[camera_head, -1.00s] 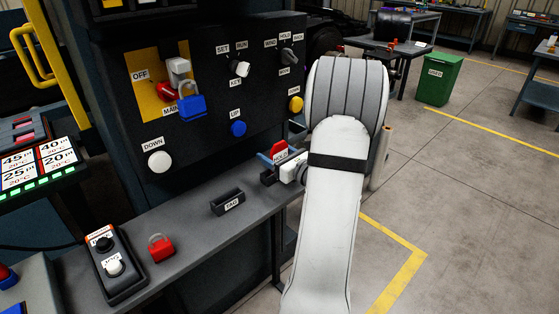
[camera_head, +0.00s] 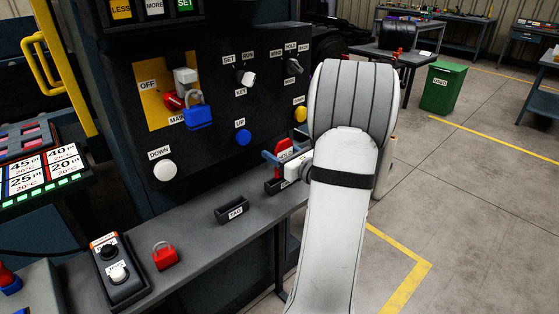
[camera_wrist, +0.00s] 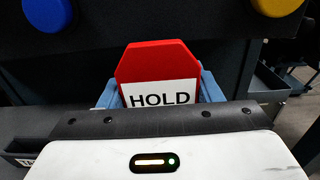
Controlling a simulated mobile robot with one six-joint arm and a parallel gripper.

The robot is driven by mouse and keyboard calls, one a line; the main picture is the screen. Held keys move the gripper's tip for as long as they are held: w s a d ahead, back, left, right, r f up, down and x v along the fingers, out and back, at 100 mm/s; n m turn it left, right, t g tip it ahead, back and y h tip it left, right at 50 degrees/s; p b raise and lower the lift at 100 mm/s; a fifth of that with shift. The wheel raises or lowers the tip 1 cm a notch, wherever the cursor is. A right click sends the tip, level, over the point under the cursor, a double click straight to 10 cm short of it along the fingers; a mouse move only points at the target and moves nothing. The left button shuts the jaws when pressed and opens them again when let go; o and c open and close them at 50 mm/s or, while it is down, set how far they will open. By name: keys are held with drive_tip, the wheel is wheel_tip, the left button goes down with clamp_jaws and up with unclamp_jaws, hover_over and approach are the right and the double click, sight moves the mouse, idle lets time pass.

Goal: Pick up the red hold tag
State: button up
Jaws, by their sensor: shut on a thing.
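The red hold tag (camera_head: 284,146) is upright, with a white label, just above the right part of the grey ledge beside the control panel. In the wrist view, the tag (camera_wrist: 158,66) shows its red top and the word HOLD. My gripper (camera_head: 283,159) is shut on the tag, with a blue finger on each side of it in the wrist view. The tag's lower part is hidden behind the gripper body in the wrist view. A small dark holder (camera_head: 272,187) is below the tag on the ledge; whether they touch is unclear.
A black labelled box (camera_head: 232,210), a red padlock (camera_head: 165,256) and a two-button box (camera_head: 119,273) are on the ledge (camera_head: 200,243). Close behind the tag is the panel with a blue button (camera_head: 243,138) and yellow button (camera_head: 300,115). Open floor lies right.

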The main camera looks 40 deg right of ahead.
drive_tip(key=s+d, duration=0.1)
drive_tip(key=s, duration=1.7)
drive_tip(key=shift+d, duration=0.3)
